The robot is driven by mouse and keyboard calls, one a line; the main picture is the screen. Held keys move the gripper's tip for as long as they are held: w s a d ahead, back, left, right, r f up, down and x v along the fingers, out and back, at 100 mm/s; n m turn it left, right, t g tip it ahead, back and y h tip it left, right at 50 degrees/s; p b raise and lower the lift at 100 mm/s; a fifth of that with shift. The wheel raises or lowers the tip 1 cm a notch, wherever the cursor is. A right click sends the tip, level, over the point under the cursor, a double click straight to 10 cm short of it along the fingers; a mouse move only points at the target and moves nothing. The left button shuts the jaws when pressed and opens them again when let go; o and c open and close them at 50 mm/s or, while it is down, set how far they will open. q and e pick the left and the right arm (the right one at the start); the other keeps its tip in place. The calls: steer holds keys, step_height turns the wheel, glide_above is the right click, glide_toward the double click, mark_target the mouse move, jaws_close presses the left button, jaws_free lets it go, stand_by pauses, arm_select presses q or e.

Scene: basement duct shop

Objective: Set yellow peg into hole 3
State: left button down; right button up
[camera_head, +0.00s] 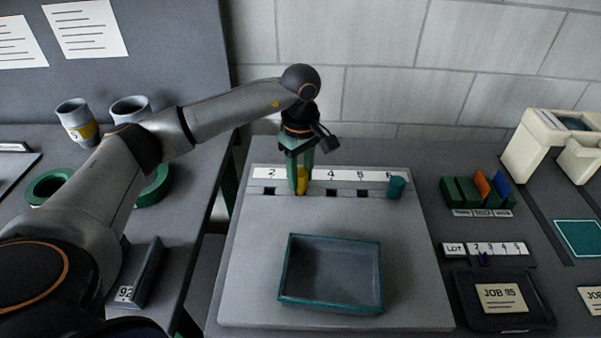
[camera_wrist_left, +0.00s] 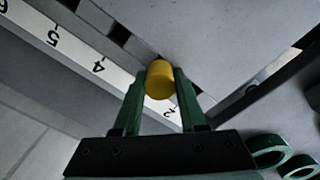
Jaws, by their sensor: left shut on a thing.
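My left gripper (camera_head: 300,186) is shut on the yellow peg (camera_head: 303,181) over the board's row of holes, between labels 2 and 4. The gripper hides label 3. The wrist view shows the yellow peg (camera_wrist_left: 159,80) between the green fingers, with a dark edge of a hole beside it. I cannot tell whether the peg's lower end is in the hole or just above it. Holes 2 (camera_head: 269,191), 4 (camera_head: 331,193) and 5 (camera_head: 364,194) look empty. My right gripper is out of view.
A teal peg (camera_head: 396,187) stands at label 6. An empty teal-rimmed tray (camera_head: 332,304) sits on the board (camera_head: 250,270). Right are colored cards (camera_head: 480,192) and a JOB 95 tray (camera_head: 500,315). Left are grey cups (camera_head: 76,118) and green rings (camera_head: 50,184).

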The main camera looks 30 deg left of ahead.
mark_target(300, 172)
arm_select(q)
steer(key=shift+f+b, duration=0.55)
steer(key=shift+f, duration=0.3)
steer(key=shift+c, duration=1.9)
jaws_free()
step_height(300, 172, up, 13)
steer(key=shift+f, duration=0.2)
steer(key=shift+f, duration=0.1)
